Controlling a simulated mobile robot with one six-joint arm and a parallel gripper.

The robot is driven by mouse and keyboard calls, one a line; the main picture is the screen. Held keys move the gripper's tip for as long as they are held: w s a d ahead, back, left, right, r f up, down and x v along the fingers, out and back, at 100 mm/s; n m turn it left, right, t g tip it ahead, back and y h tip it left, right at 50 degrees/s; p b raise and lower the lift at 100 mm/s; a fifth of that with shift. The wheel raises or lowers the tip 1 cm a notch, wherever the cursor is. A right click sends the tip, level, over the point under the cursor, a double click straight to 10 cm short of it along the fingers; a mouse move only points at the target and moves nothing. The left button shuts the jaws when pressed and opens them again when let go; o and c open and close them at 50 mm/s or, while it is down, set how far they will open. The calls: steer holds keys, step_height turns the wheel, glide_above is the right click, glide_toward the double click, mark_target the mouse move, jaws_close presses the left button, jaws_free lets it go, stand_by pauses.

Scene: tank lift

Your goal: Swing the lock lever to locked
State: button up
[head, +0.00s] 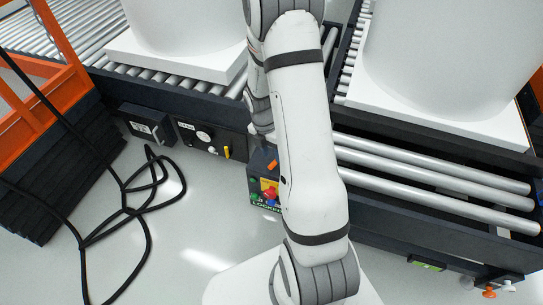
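A dark control box (256,190) with a partly covered label that reads "LOCKED" stands on the front of the conveyor, left of my arm. A red part (269,191) on a yellow patch, a green button and an orange piece (272,164) show on it. I cannot tell which is the lock lever, nor its position; my arm covers the box's right side. A small yellow handle (227,152) stands upright on the panel (205,139) to the left. My wrist links hang above the box, behind my forearm. My gripper's fingers cannot be made out.
Roller conveyors (435,172) carry two large white tanks (455,55) on white slabs. A black cable (150,215) lies looped on the floor at left, near an orange frame (62,38). Orange and white fittings (489,292) are at lower right.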

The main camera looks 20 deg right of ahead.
steer(key=shift+w+a+r+p, duration=0.1)
steer(key=shift+w+r+p, duration=0.05)
steer(key=shift+r, duration=0.6)
steer(key=shift+w+a+r+p, duration=0.1)
steer(key=shift+w+r+p, duration=0.1)
steer(key=shift+r, duration=0.6)
steer(key=shift+w+r+p, duration=0.1)
steer(key=shift+r+p, duration=0.05)
steer(key=shift+r, duration=0.6)
steer(key=s+a+r+m+t+p, duration=0.1)
steer(key=s+a+r+m+p, duration=0.2)
steer(key=r, duration=1.1)
steer(key=s+a+r+m+t+p, duration=0.2)
steer(key=s+r+m+p, duration=0.5)
steer(key=r+m+p, duration=0.4)
steer(key=s+a+r+m+t+y+p, duration=0.1)
steer(key=s+a+r+m+p, duration=0.3)
steer(key=r+m, duration=0.5)
step_height(320, 180, up, 10)
steer(key=s+p, duration=0.2)
steer(key=p, duration=0.1)
steer(key=shift+a+t, duration=0.3)
steer(key=shift+a, duration=0.1)
steer(key=shift+f, duration=0.1)
